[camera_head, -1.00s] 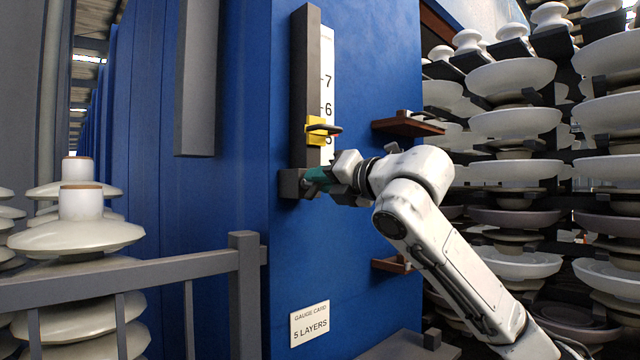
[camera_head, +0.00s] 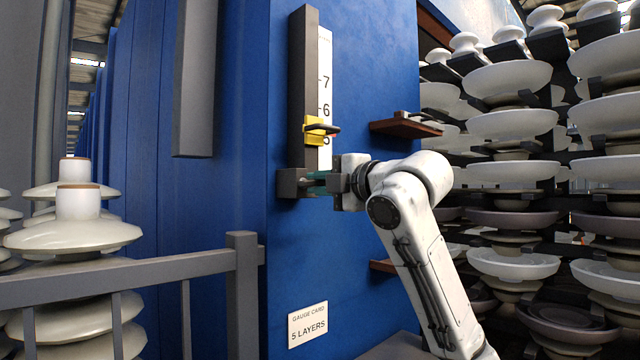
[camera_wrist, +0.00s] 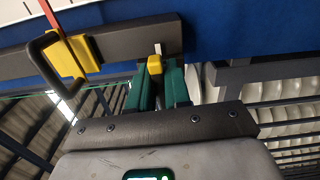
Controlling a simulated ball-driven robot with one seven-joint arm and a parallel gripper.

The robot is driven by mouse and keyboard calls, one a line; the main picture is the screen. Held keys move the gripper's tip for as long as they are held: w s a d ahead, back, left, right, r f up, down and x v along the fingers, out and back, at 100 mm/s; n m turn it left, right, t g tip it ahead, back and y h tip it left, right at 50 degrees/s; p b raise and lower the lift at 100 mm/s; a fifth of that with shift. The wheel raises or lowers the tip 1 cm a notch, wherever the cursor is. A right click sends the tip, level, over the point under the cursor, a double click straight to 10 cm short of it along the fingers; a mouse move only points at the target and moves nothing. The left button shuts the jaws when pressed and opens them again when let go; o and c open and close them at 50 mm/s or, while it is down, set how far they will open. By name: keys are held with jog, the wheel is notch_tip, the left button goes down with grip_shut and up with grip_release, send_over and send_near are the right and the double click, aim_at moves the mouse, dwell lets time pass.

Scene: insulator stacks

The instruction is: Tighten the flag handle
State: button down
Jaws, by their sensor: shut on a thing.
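A small yellow handle (camera_wrist: 155,63), which I take to be the flag handle, sits at the end of the dark gauge rail and shows between my green fingers in the wrist view. My gripper (camera_wrist: 156,76) is shut on it. In the head view my gripper (camera_head: 308,183) is at the grey block (camera_head: 289,183) at the foot of the rail, and the handle is hidden there. The yellow slider (camera_head: 315,130) with a dark loop handle sits on the gauge between marks 5 and 6, above my gripper. It also shows at upper left in the wrist view (camera_wrist: 68,58).
The rail (camera_head: 305,80) and scale are on a blue panel (camera_head: 375,70). A brown shelf (camera_head: 405,128) juts out to the right. A gauge card (camera_head: 308,324) reads "5 LAYERS". A grey railing (camera_head: 240,290) stands left, and stacked insulators (camera_head: 515,170) fill the right.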

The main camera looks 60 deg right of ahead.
jog(key=shift+d+f+m, duration=0.1)
jog(key=shift+m, duration=0.3)
jog(key=c, duration=1.2)
grip_release()
jog(key=shift+o, duration=0.2)
jog(key=shift+s, duration=0.15)
jog(key=b+v, duration=0.2)
jog(key=v, duration=0.8)
jog(key=shift+s+b, duration=0.25)
jog(key=shift+b, duration=0.15)
